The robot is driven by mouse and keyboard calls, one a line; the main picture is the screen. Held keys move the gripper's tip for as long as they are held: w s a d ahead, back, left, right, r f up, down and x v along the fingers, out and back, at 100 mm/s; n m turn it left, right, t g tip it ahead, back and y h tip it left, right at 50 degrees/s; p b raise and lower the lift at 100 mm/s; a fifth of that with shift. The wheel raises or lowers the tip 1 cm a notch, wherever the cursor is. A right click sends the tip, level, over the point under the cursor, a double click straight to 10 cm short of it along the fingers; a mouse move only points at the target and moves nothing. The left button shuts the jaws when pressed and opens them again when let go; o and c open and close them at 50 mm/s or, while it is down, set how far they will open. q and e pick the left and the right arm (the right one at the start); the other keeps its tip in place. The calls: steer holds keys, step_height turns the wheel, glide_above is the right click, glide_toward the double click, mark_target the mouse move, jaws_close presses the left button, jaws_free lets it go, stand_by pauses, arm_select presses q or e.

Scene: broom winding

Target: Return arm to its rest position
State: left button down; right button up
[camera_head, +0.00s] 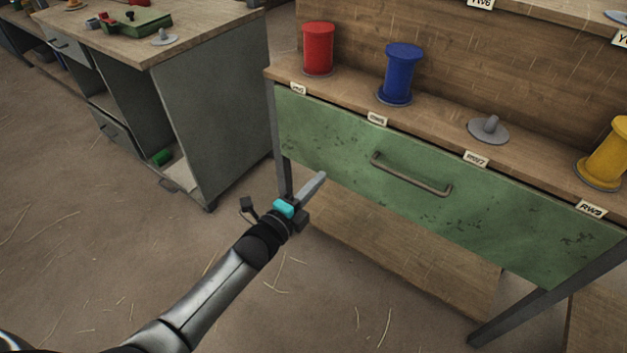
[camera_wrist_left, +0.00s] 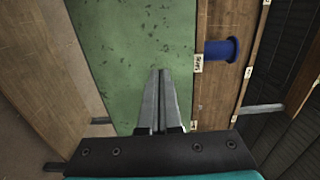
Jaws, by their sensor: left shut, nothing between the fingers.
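My left arm comes in from the lower left in the head view. My left gripper (camera_head: 314,187) is shut and empty, in front of the left end of the green drawer front (camera_head: 480,215). In the left wrist view the shut fingers (camera_wrist_left: 160,100) lie together against the green drawer front (camera_wrist_left: 130,40) behind them. I cannot tell the exact gap between fingertips and drawer. My right gripper is not in either view.
The bench shelf bears a red spool (camera_head: 318,50), a blue spool (camera_head: 400,75), an empty grey holder (camera_head: 488,130) and a yellow spool (camera_head: 606,155). The drawer handle (camera_head: 410,175) sticks out. A grey workbench (camera_head: 215,110) stands at left. The straw-strewn floor (camera_head: 90,230) between is open.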

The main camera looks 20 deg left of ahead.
arm_select(q)
steer(key=shift+s+a, duration=0.2)
steer(key=shift+s, duration=0.3)
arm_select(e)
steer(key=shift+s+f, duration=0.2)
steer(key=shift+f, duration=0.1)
arm_select(q)
steer(key=s+a+f+n+g+y+p, duration=0.25)
steer(key=s+f+n, duration=0.3)
steer(key=f, duration=0.35)
steer(key=s+a+f+n+g+y+p, duration=0.2)
steer(key=s+a+f+n+g, duration=0.25)
steer(key=s+f, duration=0.35)
steer(key=s+a+f+n+g+y+p, duration=0.1)
steer(key=s+f+n+g, duration=0.2)
steer(key=s, duration=1)
steer(key=s+a+f+n+g+y+p, duration=0.1)
steer(key=s+f+n+g, duration=0.3)
steer(key=s+f, duration=0.5)
steer(key=s+a+n+p, duration=0.1)
steer(key=s+n, duration=0.1)
steer(key=s, duration=0.2)
steer(key=shift+a+n+g, duration=0.2)
steer(key=shift+n+g, duration=0.1)
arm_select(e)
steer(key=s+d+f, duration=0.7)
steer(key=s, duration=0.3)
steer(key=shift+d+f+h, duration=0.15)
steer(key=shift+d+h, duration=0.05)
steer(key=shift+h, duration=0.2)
